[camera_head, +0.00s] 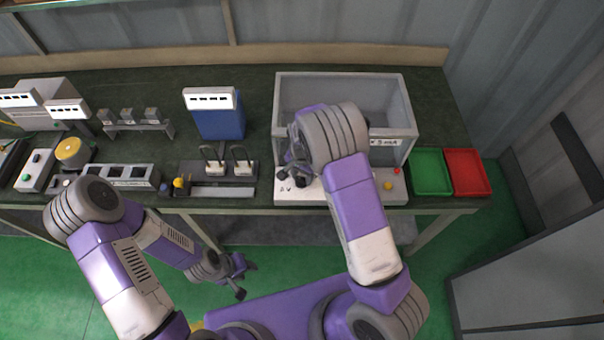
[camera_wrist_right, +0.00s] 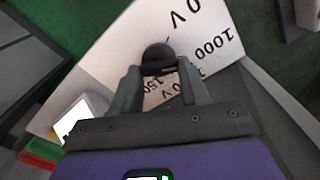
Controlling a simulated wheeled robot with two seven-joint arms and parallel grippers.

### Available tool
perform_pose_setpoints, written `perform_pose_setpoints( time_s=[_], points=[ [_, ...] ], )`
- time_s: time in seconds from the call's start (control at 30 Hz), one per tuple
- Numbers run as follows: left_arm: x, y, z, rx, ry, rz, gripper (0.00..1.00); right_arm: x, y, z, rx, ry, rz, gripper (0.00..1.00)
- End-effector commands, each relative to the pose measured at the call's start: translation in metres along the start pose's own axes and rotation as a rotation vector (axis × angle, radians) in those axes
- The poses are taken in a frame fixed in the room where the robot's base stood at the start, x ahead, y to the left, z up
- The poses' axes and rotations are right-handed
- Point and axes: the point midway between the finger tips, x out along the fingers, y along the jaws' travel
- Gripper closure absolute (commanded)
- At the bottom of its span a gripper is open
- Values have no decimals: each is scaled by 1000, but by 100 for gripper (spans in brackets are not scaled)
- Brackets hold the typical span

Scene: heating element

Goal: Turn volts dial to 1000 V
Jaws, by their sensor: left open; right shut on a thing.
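The volts dial is a dark round knob (camera_wrist_right: 157,54) on a white panel (camera_wrist_right: 110,58) in the right wrist view. Labels "0 V", "1000" and a partly covered "150" are printed around it. My right gripper (camera_wrist_right: 159,72) is shut on the knob, one finger on each side. The knob's pointer cannot be made out. In the head view my right gripper (camera_head: 294,162) is at the left front of the grey test box (camera_head: 345,88), and my arm hides the dial there. My left gripper (camera_head: 236,277) is open and empty, low in front of the table.
A green tray (camera_head: 431,187) and a red tray (camera_head: 467,187) lie right of the box. Left of it are a black fixture with two loops (camera_head: 225,190), a blue block (camera_head: 218,124) and other devices. Small red and yellow buttons sit on the box's front panel.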

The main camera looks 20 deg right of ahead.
Motion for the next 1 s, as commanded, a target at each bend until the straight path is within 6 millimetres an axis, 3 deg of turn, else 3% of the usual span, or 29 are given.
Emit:
perform_pose_setpoints(
  time_s=[0.57,0.6,0.7,0.73,1.0],
  points=[
    [-1,0,0,0,0,0,57,-1,0,0,29,2,-2,86],
    [-1,0,0,0,0,0,57,-1,0,0,29,2,-2,49],
    [-1,0,0,0,0,0,57,-1,0,0,29,1,-2,34],
    [-1,0,0,0,0,0,57,-1,0,0,28,1,-1,30],
    [-1,0,0,0,0,0,57,-1,0,0,28,1,-1,30]
  ],
)
